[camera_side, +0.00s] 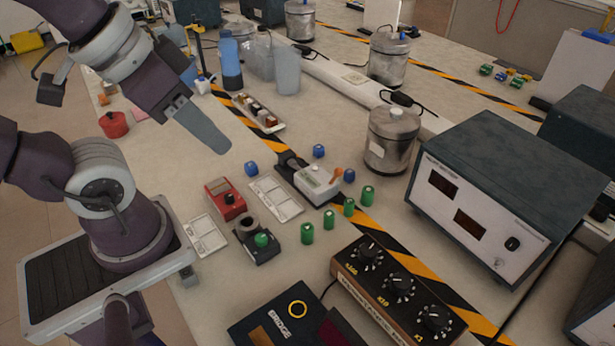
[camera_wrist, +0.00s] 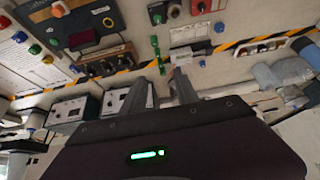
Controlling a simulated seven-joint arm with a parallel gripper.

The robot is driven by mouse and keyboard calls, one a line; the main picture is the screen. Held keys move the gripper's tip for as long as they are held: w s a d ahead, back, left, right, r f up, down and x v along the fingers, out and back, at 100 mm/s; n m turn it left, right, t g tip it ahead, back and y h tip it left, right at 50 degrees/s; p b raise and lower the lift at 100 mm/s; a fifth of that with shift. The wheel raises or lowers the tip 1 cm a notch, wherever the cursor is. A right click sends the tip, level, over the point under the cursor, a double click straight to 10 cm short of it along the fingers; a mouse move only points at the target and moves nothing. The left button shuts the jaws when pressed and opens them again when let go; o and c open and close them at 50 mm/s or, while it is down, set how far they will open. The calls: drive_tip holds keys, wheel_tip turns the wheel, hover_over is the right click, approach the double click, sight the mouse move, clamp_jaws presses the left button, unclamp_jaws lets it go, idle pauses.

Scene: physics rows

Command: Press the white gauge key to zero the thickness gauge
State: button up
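A small white-grey device (camera_side: 318,182), which looks like the gauge, stands on the bench among the small parts in the side view. An orange lever-like part (camera_side: 337,174) shows at its right end. Its top details are too small for me to pick out a white key with certainty. My gripper (camera_side: 222,148) hangs above the bench, up and left of the device and apart from it. In the wrist view my gripper (camera_wrist: 160,76) has its two fingers apart with nothing held between them.
Green cylinders (camera_side: 329,219) and blue pieces (camera_side: 319,151) stand around the device. A red box (camera_side: 225,198), a black unit with a green top (camera_side: 258,243) and a knob box (camera_side: 398,288) are nearby. A metal canister (camera_side: 391,139) and large instrument (camera_side: 505,190) stand right.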

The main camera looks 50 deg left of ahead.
idle(0.4)
clamp_jaws()
idle(1.5)
